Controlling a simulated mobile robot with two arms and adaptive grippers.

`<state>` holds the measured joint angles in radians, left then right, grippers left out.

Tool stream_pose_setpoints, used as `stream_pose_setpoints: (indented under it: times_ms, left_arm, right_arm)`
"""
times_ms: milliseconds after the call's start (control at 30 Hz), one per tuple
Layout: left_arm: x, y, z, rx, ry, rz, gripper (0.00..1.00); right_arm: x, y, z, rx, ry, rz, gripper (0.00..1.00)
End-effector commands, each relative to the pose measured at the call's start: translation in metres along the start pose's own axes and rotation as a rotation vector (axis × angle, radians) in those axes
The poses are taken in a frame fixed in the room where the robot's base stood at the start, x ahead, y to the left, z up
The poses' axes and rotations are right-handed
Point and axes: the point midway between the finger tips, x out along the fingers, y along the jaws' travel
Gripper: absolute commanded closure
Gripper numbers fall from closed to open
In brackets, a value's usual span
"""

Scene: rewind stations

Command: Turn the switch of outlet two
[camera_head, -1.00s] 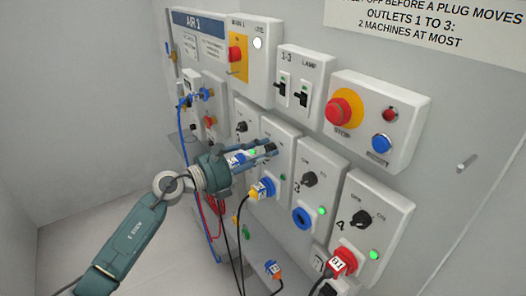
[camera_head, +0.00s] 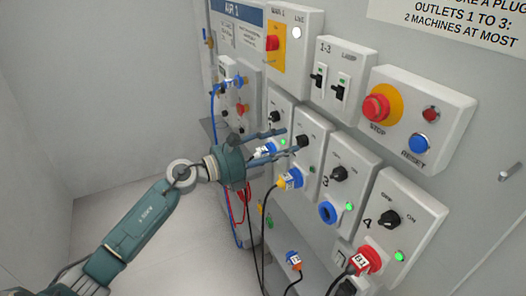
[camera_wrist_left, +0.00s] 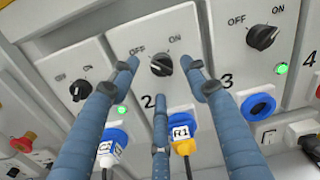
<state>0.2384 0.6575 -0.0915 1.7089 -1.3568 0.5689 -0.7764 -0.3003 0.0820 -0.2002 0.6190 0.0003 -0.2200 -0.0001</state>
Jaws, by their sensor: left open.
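The outlet two switch is a black knob (camera_wrist_left: 161,64) between the OFF and ON marks on a pale panel. It also shows in the head view (camera_head: 302,140), partly behind the fingers. My left gripper (camera_head: 291,142) is open. In the wrist view its blue-grey fingers are spread around the knob, one on each side and one below, with no clear contact. I cannot tell which mark the knob points to. Under it, a blue plug labelled R1 (camera_wrist_left: 181,130) with a yellow end sits in outlet two. A green lamp (camera_head: 311,169) is lit on the outlet two panel. My right gripper is not in view.
Outlet three's knob (camera_wrist_left: 262,37) and open blue socket (camera_wrist_left: 258,106) are to the right. Outlet one's knob (camera_wrist_left: 80,90) is to the left. A red stop button (camera_head: 376,107), a blue reset button (camera_head: 420,143) and two lever switches (camera_head: 330,82) sit above. Cables hang below.

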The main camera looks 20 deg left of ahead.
Motion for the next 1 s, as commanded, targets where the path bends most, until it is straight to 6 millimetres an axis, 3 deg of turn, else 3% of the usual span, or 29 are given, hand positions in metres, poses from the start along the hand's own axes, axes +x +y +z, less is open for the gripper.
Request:
stream_pose_setpoints:
  times_ms: [200,400,1000]
  left_arm:
    - [-0.047,0.000,-0.002,0.000,0.003,0.001,0.54]
    - [-0.072,-0.001,0.000,0.000,0.001,0.000,0.54]
    - [-0.079,0.000,0.000,-0.003,-0.002,0.000,0.54]
  right_arm:
    - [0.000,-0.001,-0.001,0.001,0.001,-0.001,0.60]
    - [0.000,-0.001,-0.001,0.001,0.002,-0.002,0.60]
    - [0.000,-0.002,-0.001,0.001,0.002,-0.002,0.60]
